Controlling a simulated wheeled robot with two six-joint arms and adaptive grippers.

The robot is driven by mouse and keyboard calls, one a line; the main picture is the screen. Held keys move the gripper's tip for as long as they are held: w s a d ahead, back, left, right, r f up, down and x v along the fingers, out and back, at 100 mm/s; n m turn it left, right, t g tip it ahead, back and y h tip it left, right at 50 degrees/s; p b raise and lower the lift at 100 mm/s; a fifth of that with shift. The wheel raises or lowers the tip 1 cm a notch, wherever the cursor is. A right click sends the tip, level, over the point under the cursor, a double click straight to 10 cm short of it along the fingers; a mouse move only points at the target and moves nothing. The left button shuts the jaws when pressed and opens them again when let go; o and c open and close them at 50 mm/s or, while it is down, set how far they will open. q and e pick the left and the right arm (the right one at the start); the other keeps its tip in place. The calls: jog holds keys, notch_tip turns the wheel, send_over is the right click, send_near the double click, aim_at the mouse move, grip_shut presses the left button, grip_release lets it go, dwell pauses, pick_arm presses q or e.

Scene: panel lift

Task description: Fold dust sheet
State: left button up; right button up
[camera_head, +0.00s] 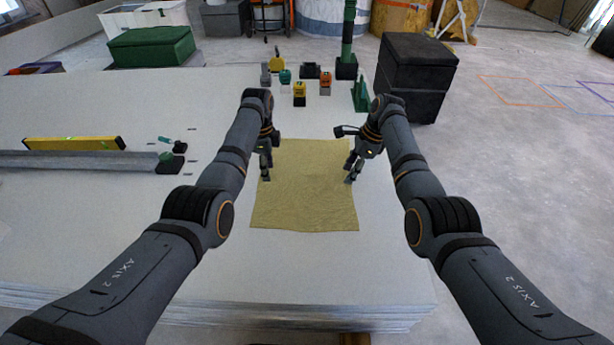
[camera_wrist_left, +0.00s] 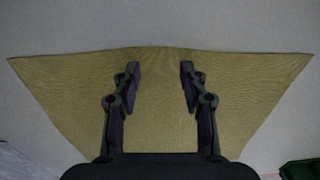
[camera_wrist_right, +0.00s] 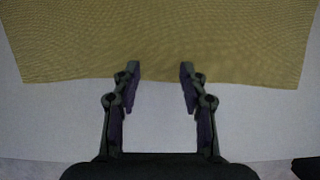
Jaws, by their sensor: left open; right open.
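The dust sheet (camera_head: 305,195) is a mustard-yellow cloth lying flat and spread out on the pale panel stack, slightly wrinkled. In the left wrist view the sheet (camera_wrist_left: 160,110) spreads under the open fingers (camera_wrist_left: 160,68). My right gripper (camera_head: 351,177) is open at the sheet's right edge. In the right wrist view its open fingers (camera_wrist_right: 160,70) straddle the edge of the sheet (camera_wrist_right: 160,40). Neither gripper holds cloth. I cannot tell how high the fingertips are above it.
The pale panel stack (camera_head: 90,230) is the work surface. A yellow level (camera_head: 75,143) and a grey bar (camera_head: 80,160) lie at left. Several small tools, among them a yellow one (camera_head: 299,92), stand at the far edge. A black box (camera_head: 415,75) stands at back right.

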jog(key=shift+f, duration=0.1)
pick_arm(q)
jog(key=shift+f+b, duration=0.3)
jog(key=shift+b, duration=0.05)
pick_arm(e)
jog(key=shift+f, duration=0.25)
pick_arm(q)
jog(key=shift+r, duration=0.15)
jog(key=shift+c, duration=0.5)
pick_arm(e)
jog(key=shift+r, duration=0.15)
jog(key=shift+c, duration=0.5)
pick_arm(q)
grip_shut()
pick_arm(e)
grip_shut()
